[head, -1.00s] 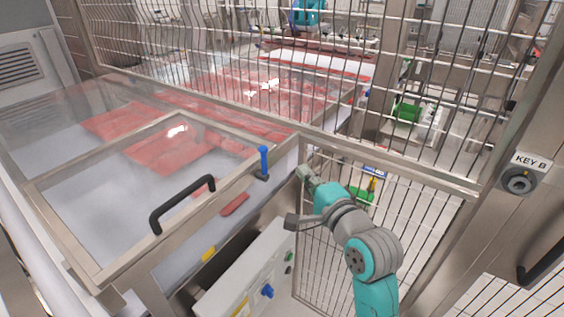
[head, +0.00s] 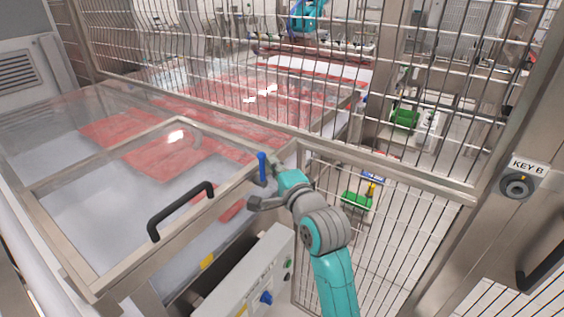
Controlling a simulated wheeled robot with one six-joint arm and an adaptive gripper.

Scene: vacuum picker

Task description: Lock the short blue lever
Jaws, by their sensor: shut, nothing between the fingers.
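The short blue lever (head: 262,167) stands upright on the metal edge of the clear-lidded machine, at the right end of the lid frame.
The clear lid (head: 120,200) has a black handle (head: 180,209) left of the lever. A wire mesh fence (head: 400,215) stands close on the right. A control box (head: 245,275) with a blue knob (head: 266,297) is below. A KEY B lock (head: 516,186) is at far right.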

